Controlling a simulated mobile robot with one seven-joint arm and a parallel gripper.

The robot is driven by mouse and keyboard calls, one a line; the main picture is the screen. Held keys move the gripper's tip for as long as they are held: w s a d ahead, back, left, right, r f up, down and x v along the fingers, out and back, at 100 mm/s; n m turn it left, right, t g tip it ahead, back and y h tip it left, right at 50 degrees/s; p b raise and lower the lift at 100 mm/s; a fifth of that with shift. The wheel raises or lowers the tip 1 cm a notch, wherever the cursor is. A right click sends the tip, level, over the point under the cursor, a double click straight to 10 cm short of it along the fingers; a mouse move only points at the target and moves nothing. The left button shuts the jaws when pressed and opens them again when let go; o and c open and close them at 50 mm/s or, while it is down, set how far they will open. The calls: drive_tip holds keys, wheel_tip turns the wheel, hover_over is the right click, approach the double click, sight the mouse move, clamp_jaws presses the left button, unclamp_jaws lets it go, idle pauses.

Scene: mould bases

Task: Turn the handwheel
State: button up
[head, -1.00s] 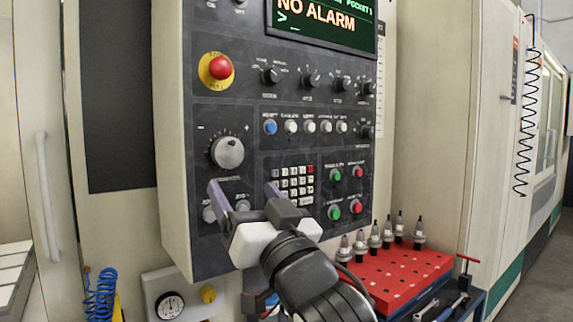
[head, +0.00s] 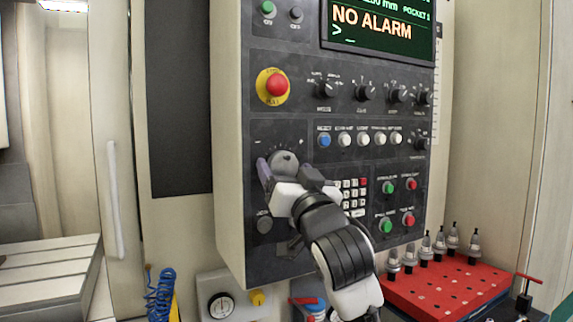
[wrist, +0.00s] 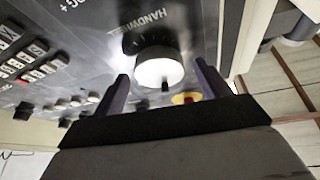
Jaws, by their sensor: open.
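The handwheel (head: 285,163) is a grey round knob on the dark control panel, below the red emergency button. In the head view its lower part is hidden behind my gripper. In the wrist view the handwheel (wrist: 158,68) shows as a pale disc with a small dark knob, under the "HANDWHEEL" label. My gripper (head: 283,172) is open in front of it. In the wrist view the two purple fingers (wrist: 160,84) stand to either side of the wheel, with gaps visible. I cannot tell how deep the fingertips reach around it.
The red emergency button (head: 277,86) is above the wheel. The keypad (head: 350,196) and green and red buttons are to the right. A red tool rack (head: 446,287) with several tool holders stands at lower right. A blue coiled hose (head: 160,296) hangs at lower left.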

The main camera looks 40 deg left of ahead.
drive_tip(key=shift+w+a+r, duration=0.1)
drive_tip(key=shift+w+a, duration=0.05)
drive_tip(key=shift+a, duration=0.2)
drive_tip(key=shift+c, duration=0.4)
drive_tip(key=c, duration=0.9)
drive_tip(key=shift+n, duration=0.6)
